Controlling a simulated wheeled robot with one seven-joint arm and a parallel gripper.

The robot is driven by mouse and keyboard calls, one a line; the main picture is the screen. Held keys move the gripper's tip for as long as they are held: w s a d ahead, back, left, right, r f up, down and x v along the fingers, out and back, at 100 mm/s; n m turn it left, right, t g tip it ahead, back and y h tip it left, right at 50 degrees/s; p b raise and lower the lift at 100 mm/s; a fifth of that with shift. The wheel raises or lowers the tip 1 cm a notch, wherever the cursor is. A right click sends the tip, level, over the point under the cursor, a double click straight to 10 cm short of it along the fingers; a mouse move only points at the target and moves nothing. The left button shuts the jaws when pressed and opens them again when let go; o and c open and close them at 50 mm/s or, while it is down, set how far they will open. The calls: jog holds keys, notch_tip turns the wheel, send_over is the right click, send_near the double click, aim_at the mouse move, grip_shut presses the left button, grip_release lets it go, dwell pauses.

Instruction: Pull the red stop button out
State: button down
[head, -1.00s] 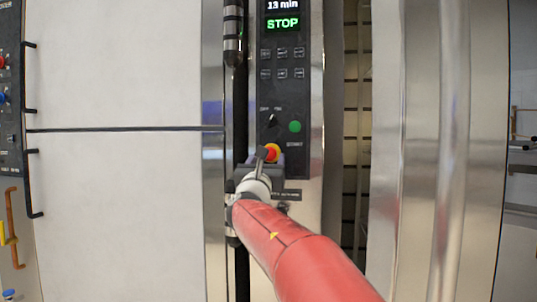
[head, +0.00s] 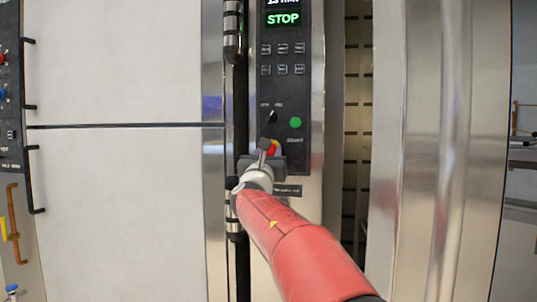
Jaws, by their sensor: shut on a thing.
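The red stop button (head: 271,150) sits on a yellow base (head: 277,145) low on the black control panel (head: 284,90). My gripper (head: 268,151) is at the button, with its dark fingers shut on it. The fingers and wrist hide much of the button, so how far out it stands cannot be told. Above it are a round green button (head: 295,123) and a black rotary knob (head: 272,116). The display (head: 283,18) reads STOP in green.
A vertical steel handle (head: 449,150) stands at the right by an open gap showing rack shelves. A dark hinge post (head: 234,100) runs close left of the panel. White oven doors (head: 120,65) with black handles (head: 31,75) fill the left.

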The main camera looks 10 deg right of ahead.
jog(key=shift+b+v, duration=0.7)
jog(key=shift+v, duration=0.1)
jog(key=c, duration=0.9)
grip_release()
jog(key=shift+s+r, duration=0.1)
jog(key=shift+r, duration=0.15)
jog(key=shift+a, duration=0.1)
jog(key=b+v, duration=0.1)
jog(key=v, duration=0.7)
jog(key=shift+b, duration=0.35)
